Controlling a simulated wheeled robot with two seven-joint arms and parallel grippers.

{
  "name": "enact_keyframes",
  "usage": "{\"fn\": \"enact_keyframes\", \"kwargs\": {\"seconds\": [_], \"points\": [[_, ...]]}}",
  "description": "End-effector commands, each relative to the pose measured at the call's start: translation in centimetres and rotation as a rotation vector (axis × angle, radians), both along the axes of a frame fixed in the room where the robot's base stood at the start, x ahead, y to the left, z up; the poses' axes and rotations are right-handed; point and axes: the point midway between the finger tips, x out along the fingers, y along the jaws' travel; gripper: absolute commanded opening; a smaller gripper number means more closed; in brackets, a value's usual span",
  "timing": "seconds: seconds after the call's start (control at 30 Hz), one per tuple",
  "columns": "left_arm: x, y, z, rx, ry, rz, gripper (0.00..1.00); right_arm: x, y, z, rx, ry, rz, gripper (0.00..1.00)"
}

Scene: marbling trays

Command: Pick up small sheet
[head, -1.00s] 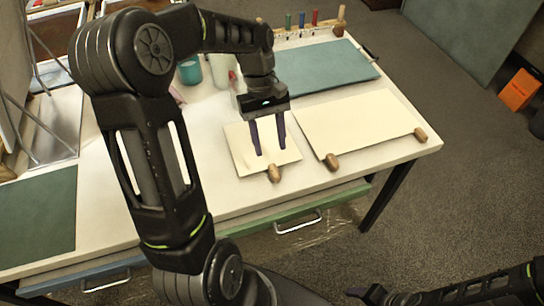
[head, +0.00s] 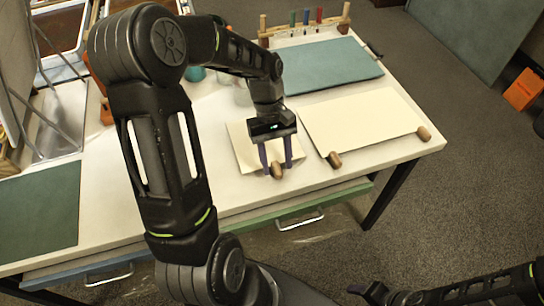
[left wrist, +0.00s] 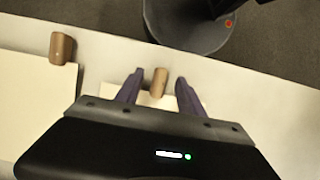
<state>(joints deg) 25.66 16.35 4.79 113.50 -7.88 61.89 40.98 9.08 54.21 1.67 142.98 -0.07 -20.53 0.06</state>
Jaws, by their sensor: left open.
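The small cream sheet (head: 244,150) lies on the white table, with a brown wooden knob (head: 277,170) at its near edge. My left gripper (head: 278,168) points down over that edge, its two dark purple fingers open, one on each side of the knob. In the left wrist view the knob (left wrist: 158,82) stands between the spread fingers (left wrist: 160,76), with a gap on both sides. Part of the small sheet is hidden behind the gripper.
A larger cream sheet (head: 365,118) with two wooden knobs (head: 334,160) lies to the right. A blue-green board (head: 335,68) and a wooden rack (head: 305,30) lie behind. A dark green board (head: 40,210) is at the left. The table's front edge is close to the knob.

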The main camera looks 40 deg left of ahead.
Motion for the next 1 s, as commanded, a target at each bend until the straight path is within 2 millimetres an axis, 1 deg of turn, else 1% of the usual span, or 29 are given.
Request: {"fn": "enact_keyframes", "kwargs": {"seconds": [0.03, 0.13, 0.7, 0.77, 1.0], "points": [[-0.15, -0.19, -0.56, 0.000, 0.001, 0.000, 0.45, 0.00, 0.00, 0.01, 0.000, 0.000, 0.000, 0.58], [-0.26, -0.37, -1.04, 0.000, 0.000, -0.001, 0.45, 0.00, 0.00, 0.02, 0.000, 0.000, 0.000, 0.58], [-0.23, -0.35, -1.05, 0.001, -0.001, 0.000, 0.45, 0.00, 0.00, 0.01, 0.000, 0.000, 0.000, 0.58], [-0.23, -0.35, -1.05, 0.001, -0.001, 0.000, 0.41, 0.00, 0.00, 0.01, 0.000, 0.000, 0.000, 0.58], [-0.23, -0.35, -1.05, 0.001, -0.001, 0.000, 0.22, 0.00, 0.00, 0.01, 0.000, 0.000, 0.000, 0.58]]}}
